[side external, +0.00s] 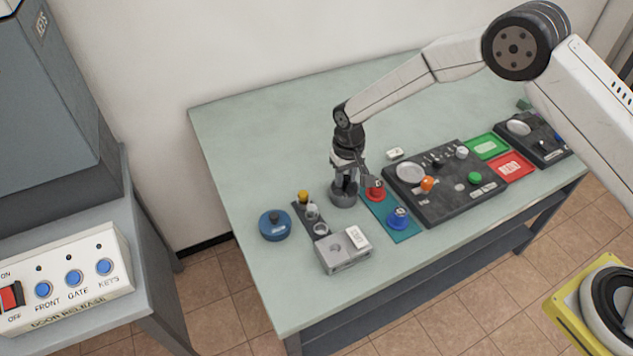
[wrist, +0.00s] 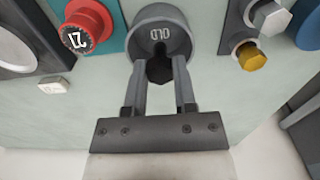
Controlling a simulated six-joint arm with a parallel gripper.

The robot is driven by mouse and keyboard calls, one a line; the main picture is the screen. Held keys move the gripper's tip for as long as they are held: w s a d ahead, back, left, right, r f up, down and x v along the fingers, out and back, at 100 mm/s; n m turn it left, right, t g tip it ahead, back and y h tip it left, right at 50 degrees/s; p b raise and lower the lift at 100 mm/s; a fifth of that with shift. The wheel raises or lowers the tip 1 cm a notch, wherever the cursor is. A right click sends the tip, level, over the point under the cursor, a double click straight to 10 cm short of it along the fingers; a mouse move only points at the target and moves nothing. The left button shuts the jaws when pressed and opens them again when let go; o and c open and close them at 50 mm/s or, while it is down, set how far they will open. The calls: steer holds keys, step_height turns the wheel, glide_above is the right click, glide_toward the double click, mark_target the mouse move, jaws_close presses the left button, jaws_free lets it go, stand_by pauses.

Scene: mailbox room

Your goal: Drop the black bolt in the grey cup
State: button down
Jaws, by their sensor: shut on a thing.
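The black bolt (wrist: 159,71) is between my fingertips in the wrist view, its dark six-sided head showing. My gripper (wrist: 159,72) is shut on it. The grey cup (wrist: 158,28) has white lettering, seen upside down, and is right beyond the fingertips, so the bolt overlaps its near side. In the side external view my gripper (side external: 345,186) points down at the grey cup (side external: 343,200), with the fingers over or in its mouth. The bolt is hidden there. I cannot tell how deep the bolt is relative to the rim.
A dark rack with a brass bolt (side external: 303,196) and silver bolts is on the left, near a round blue container (side external: 275,226). A grey block (side external: 343,252) is in front.

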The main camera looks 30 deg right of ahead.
steer(key=shift+c, duration=0.5)
jaws_free()
steer(key=shift+r, duration=0.15)
steer(key=shift+r, duration=2.9)
